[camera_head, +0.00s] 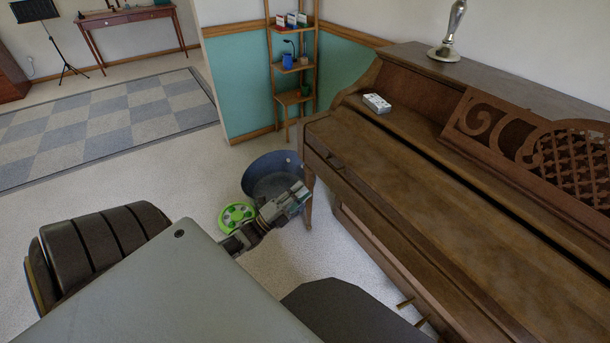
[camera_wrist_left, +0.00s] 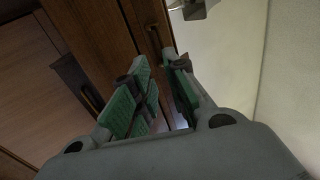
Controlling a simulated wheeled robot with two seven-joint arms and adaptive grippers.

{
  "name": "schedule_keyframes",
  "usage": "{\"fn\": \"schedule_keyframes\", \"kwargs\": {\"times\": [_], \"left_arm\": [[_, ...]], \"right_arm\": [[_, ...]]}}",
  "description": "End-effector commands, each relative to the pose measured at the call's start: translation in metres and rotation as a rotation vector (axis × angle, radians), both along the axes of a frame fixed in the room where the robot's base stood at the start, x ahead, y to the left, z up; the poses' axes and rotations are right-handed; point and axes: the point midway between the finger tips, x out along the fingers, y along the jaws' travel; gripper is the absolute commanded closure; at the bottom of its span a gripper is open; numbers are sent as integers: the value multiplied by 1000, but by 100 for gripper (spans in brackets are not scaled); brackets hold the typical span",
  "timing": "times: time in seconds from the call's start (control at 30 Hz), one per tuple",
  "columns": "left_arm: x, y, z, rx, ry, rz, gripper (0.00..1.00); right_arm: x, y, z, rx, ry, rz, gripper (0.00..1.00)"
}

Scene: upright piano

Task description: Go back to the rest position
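My left gripper (camera_head: 297,195) is in the middle of the head view, in front of the left end of the brown upright piano (camera_head: 400,190). In the left wrist view its two green-padded fingers (camera_wrist_left: 163,75) stand apart, with brown wood and a pale strip showing between them. I see nothing held between them. My right gripper is in neither view.
A dark blue bin (camera_head: 262,170) stands behind my left gripper, by the piano. A bright green round object (camera_head: 237,215) shows beside the gripper. A narrow wooden shelf (camera_head: 293,97) stands in the corner. The floor (camera_head: 130,185) at left is clear.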

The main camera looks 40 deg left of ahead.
Motion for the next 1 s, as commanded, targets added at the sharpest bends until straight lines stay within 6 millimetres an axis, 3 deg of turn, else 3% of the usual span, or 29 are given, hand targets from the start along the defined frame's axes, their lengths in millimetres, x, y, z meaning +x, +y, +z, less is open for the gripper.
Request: {"fn": "schedule_keyframes", "kwargs": {"times": [0.83, 1.0], "left_arm": [[0, 0, -1, -49, 19, -25, 84], [9, 7, -17, -130, 127, -25, 84]], "right_arm": [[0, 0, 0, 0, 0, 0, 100], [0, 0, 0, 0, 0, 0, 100]]}}
